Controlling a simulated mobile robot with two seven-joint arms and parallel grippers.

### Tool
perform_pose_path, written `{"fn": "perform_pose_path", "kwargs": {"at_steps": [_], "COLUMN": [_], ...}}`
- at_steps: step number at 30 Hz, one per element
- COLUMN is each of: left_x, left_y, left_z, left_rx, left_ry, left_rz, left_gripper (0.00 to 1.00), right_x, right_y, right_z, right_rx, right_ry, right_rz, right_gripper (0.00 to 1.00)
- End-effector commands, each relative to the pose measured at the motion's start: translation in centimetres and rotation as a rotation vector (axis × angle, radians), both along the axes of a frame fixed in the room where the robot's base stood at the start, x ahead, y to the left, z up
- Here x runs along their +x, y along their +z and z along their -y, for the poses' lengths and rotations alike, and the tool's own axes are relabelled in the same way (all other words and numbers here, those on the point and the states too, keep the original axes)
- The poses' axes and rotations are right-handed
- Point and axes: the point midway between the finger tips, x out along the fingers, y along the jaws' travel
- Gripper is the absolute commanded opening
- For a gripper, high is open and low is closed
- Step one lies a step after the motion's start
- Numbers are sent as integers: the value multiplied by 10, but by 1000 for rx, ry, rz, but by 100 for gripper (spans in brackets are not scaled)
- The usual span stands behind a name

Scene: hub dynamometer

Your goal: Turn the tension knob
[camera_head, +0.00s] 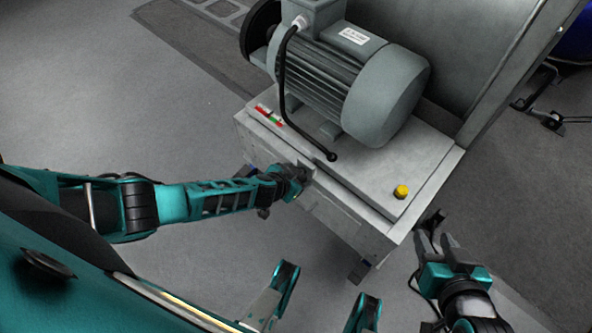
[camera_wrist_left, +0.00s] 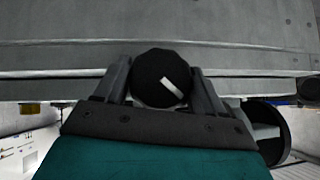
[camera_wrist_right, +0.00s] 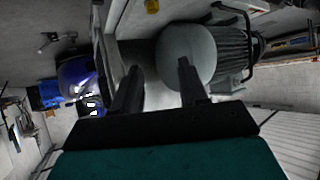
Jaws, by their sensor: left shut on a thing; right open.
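The tension knob (camera_wrist_left: 161,79) is a round black knob with a white pointer mark. It shows in the left wrist view between the fingers of my left gripper (camera_wrist_left: 163,88). The white mark slants from upper left to lower right. In the head view my left gripper (camera_head: 301,177) is at the front face of the grey machine cabinet (camera_head: 345,213) and hides the knob. It is shut on the knob. My right gripper (camera_head: 437,232) is open and empty, beside the right end of the cabinet. Its two fingers stand apart in the right wrist view (camera_wrist_right: 158,88).
A grey motor (camera_head: 345,80) with a black cable sits on the cabinet top. A yellow button (camera_head: 401,191) is near the top's right corner, and a red, white and green label (camera_head: 269,116) is at the left. The floor in front is clear.

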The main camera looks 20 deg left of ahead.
Motion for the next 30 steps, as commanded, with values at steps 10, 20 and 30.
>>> {"fn": "perform_pose_path", "kwargs": {"at_steps": [10,20,30], "left_x": [0,0,0], "left_y": [1,0,0], "left_z": [-1,0,0], "left_rx": [-146,-150,-148], "left_ry": [2,2,2], "left_rz": [-55,-56,-56], "left_gripper": [39,71,90], "right_x": [-5,-5,-5], "right_y": [0,-2,0], "right_z": [6,5,4], "right_rx": [-15,-17,-11], "right_ry": [-2,-1,-3], "right_rz": [-6,-10,-10], "right_gripper": [43,43,43]}}
